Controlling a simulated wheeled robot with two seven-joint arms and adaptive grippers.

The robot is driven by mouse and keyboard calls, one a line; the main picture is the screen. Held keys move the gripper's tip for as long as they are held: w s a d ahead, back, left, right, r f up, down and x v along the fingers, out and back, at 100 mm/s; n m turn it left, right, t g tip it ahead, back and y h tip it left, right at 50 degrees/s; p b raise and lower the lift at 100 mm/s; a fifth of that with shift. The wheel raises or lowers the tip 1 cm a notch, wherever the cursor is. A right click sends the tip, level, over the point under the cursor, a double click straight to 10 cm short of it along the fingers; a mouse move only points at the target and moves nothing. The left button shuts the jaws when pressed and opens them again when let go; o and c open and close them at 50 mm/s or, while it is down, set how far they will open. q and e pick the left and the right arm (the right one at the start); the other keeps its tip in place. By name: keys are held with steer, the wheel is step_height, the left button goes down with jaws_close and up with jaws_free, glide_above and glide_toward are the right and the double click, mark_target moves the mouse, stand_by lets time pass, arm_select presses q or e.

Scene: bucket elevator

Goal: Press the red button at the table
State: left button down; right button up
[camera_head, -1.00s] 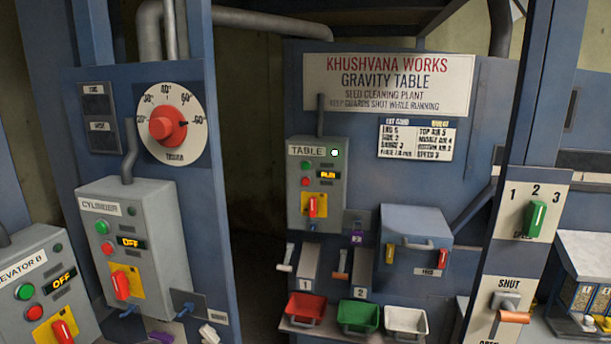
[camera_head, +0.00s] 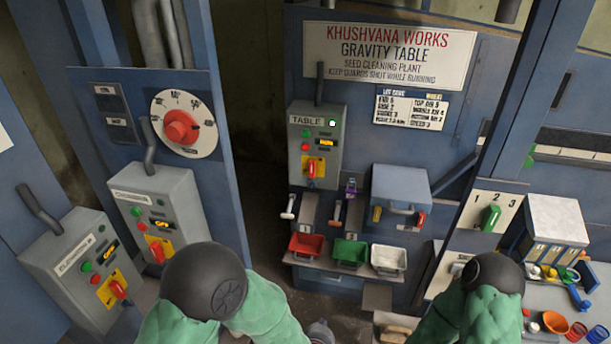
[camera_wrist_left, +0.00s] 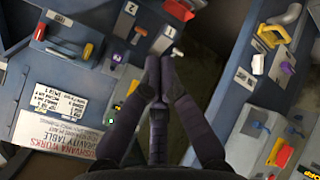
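The grey TABLE control box (camera_head: 329,125) is on the blue machine front, centre of the head view. Its red button (camera_head: 305,147) sits just below a green button (camera_head: 305,133), left of a lit display. A red rotary switch (camera_head: 312,170) on a yellow plate is lower on the box. My left gripper (camera_head: 319,330) shows only partly at the bottom edge, well below the box and apart from it. In the left wrist view, its fingers (camera_wrist_left: 160,72) are together with nothing between them. They hide part of the box there.
The CYLINDER box (camera_head: 181,190) and an ELEVATOR box (camera_head: 55,250), with similar buttons, stand at left. Below the TABLE box are levers and red (camera_head: 306,246), green (camera_head: 350,254) and white (camera_head: 388,259) bins. A blue post and a 1-2-3 selector panel (camera_head: 476,214) stand at right.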

arm_select(q)
steer(key=s+d+r+n+t+p, duration=0.1)
steer(key=d+r+n+t+p, duration=0.2)
steer(key=r+p, duration=0.5)
step_height(320, 180, up, 11)
steer(key=shift+d+f+p, duration=0.15)
steer(key=shift+d+p, duration=0.15)
steer(key=shift+d, duration=0.2)
steer(key=shift+a, duration=0.1)
